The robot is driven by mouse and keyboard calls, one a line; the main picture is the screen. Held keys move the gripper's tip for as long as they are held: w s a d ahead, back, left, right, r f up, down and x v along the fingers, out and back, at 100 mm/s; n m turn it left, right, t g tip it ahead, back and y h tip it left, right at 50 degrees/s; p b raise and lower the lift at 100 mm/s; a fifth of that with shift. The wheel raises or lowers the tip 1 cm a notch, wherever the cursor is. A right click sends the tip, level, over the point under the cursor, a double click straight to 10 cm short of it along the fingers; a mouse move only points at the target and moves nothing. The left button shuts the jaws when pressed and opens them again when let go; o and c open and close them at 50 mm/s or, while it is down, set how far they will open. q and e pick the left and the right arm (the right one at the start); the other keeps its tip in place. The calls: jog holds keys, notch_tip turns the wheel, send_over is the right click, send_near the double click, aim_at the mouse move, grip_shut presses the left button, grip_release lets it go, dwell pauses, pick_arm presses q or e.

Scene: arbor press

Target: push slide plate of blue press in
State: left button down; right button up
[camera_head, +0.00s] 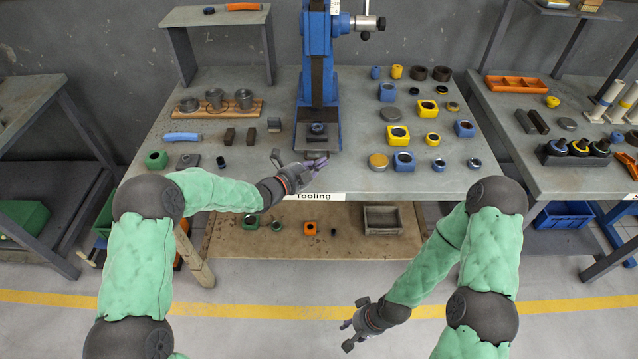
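The blue press (318,45) stands at the back middle of the table, its column upright. Its blue base (333,128) reaches toward the table's front edge. A dark slide plate (317,141) with a small dark round piece (318,128) above it lies low at the front of the base. My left gripper (316,162) is just in front of the base, near the plate's front edge. I cannot tell whether it touches the plate, or how far its fingers are apart. My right gripper (346,335) hangs low over the floor, away from the table, its finger opening unclear.
Yellow and blue blocks and rings, such as a yellow block (397,135), cover the table right of the press. A wooden board with metal cylinders (244,98), a blue-handled tool (183,137) and dark blocks lie left. The "Tooling" label marks the front edge.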

aim_at(323, 145)
pick_arm(q)
jog(key=w+b, duration=0.1)
jog(key=w, duration=0.5)
jog(key=shift+w+f, duration=0.1)
jog(key=shift+w, duration=0.5)
jog(key=shift+a+r, duration=0.1)
jog(key=shift+r, duration=0.15)
